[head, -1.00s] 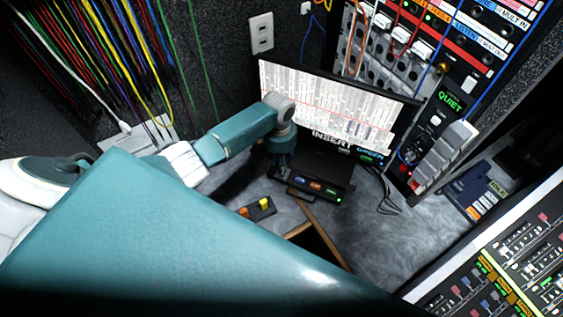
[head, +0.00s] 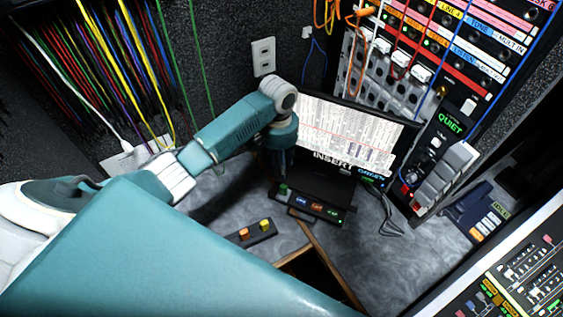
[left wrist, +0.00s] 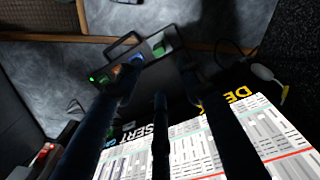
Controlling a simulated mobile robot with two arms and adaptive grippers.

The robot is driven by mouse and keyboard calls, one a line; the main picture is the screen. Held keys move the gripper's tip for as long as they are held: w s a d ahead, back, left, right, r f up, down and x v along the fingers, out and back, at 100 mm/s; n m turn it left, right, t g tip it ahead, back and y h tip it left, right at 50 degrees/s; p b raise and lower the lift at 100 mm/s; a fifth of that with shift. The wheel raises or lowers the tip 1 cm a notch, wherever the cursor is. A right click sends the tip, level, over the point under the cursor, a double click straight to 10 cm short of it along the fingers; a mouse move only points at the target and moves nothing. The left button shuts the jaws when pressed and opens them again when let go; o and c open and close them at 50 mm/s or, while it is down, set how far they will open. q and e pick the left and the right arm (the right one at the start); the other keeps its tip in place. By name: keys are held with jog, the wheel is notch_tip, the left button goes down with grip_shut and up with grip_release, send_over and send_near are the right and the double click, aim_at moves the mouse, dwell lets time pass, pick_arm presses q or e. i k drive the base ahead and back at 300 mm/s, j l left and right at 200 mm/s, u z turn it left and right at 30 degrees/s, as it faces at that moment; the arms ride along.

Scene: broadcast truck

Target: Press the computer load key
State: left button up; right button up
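The computer's black key unit (head: 328,219) sits on the grey desk below the monitor (head: 350,140). It has a green key (head: 284,190) at its left end, then a blue key (head: 301,201), an orange key (head: 318,208) and a small green light. Key labels are too small to read. My left gripper (head: 284,172) points down just above the green end; contact cannot be told. My right gripper is not in view.
A small box with orange and yellow buttons (head: 252,233) lies in front of the unit, near a wood-edged opening (head: 312,262). A rack (head: 440,50) with patch cables and a QUIET panel (head: 440,140) stand right. Coloured cables hang at left.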

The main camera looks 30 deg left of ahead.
aim_at(299, 199)
jog(key=k+l, duration=0.7)
jog(key=k, duration=0.2)
